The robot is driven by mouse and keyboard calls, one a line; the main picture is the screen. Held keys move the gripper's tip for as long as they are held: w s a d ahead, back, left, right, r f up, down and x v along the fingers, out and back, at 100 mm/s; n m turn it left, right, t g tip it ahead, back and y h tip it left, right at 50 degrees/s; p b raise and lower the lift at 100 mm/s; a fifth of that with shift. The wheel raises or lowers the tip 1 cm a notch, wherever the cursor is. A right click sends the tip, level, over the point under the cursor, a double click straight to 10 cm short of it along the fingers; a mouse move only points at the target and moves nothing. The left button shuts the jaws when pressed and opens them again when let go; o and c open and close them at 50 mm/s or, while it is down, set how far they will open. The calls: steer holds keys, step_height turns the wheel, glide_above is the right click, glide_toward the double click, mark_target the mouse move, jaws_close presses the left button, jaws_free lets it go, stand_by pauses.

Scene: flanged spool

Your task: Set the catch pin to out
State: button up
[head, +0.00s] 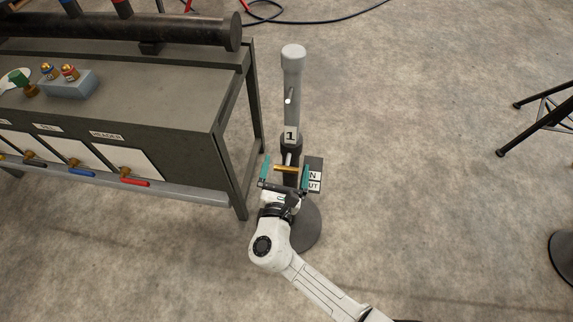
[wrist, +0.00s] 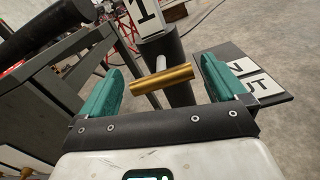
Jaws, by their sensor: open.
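The catch pin shows as a brass crossbar (head: 288,169) on a pale metal stem that comes out of the dark lower part of an upright post (head: 291,75). In the wrist view the brass crossbar (wrist: 163,79) lies slightly tilted across the gap between my fingers, apart from both. My gripper (head: 286,166) is open, with a teal finger on each side of the crossbar. A dark plate (head: 315,162) to the right of the pin carries two white labels, partly hidden by my right finger; they appear to read IN and OUT.
A dark bench (head: 180,100) with a pipe, small valves and coloured handles stands close on the left. The post stands on a round dark base (head: 308,228), partly behind my arm. A black-legged stand (head: 535,125) is far right. The floor between is clear.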

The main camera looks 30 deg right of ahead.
steer(key=shift+x, duration=0.8)
steer(key=shift+c, duration=0.3)
steer(key=c, duration=1.2)
steer(key=shift+o, duration=0.2)
steer(key=shift+p+v, duration=0.4)
steer(key=shift+v, duration=1.35)
steer(key=shift+a, duration=0.1)
steer(key=o, duration=1.2)
steer(key=shift+s+a, duration=0.1)
steer(key=shift+s, duration=0.05)
steer(key=v, duration=1)
steer(key=shift+s+a+p, duration=0.2)
steer(key=shift+s+p, duration=0.05)
steer(key=shift+p, duration=0.1)
